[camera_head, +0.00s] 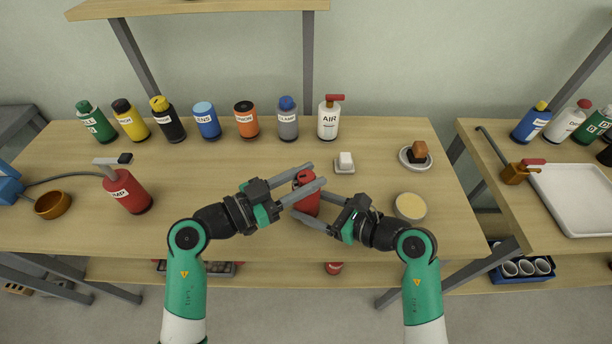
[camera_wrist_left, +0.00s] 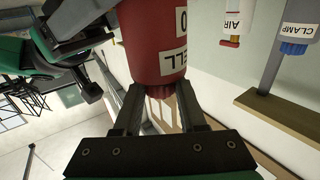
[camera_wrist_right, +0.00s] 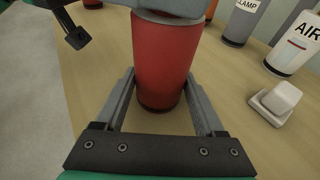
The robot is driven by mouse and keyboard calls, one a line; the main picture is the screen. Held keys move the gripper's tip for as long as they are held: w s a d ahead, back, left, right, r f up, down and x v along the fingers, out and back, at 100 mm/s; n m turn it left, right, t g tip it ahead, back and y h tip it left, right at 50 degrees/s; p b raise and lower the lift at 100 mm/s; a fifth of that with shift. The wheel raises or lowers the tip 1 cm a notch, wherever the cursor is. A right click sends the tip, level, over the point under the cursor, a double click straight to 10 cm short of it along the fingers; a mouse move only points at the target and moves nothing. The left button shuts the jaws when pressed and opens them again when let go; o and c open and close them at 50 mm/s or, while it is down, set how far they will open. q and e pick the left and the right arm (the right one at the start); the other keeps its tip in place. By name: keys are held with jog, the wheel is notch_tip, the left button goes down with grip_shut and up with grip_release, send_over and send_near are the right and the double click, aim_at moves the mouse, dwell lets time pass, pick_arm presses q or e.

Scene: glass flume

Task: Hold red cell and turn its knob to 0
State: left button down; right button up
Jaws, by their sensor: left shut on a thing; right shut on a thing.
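The red cell (camera_head: 308,206) is upright at the front middle of the bench, between my two arms. My right gripper (camera_head: 312,208) is shut around its red body, seen close in the right wrist view (camera_wrist_right: 162,65). My left gripper (camera_head: 317,175) is shut on the knob (camera_head: 302,177) at its top. In the left wrist view the picture is turned over: the dark red ribbed knob (camera_wrist_left: 160,92) sits between the fingers, and the body (camera_wrist_left: 150,40) carries a white label with "ELL" and a "0". I cannot tell the knob's setting.
A red pump bottle (camera_head: 128,192) and brown bowl (camera_head: 53,204) stand left. Several labelled bottles (camera_head: 205,122) line the back. A white block on a dish (camera_head: 345,167), a brown block on a saucer (camera_head: 418,153) and a round pale-topped item (camera_head: 410,206) are right.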

pick_arm(q)
jog(key=m+g+h, duration=0.2)
jog(key=m+g, duration=0.1)
jog(key=g, duration=0.1)
jog(key=shift+w+g, duration=0.1)
jog(key=shift+g, duration=0.3)
jog(key=shift+m+g, duration=0.3)
jog(key=shift+m, duration=0.1)
jog(key=shift+h, duration=0.3)
jog(key=shift+c, duration=2.3)
grip_release()
jog(key=shift+a, duration=0.1)
jog(key=v, duration=1.2)
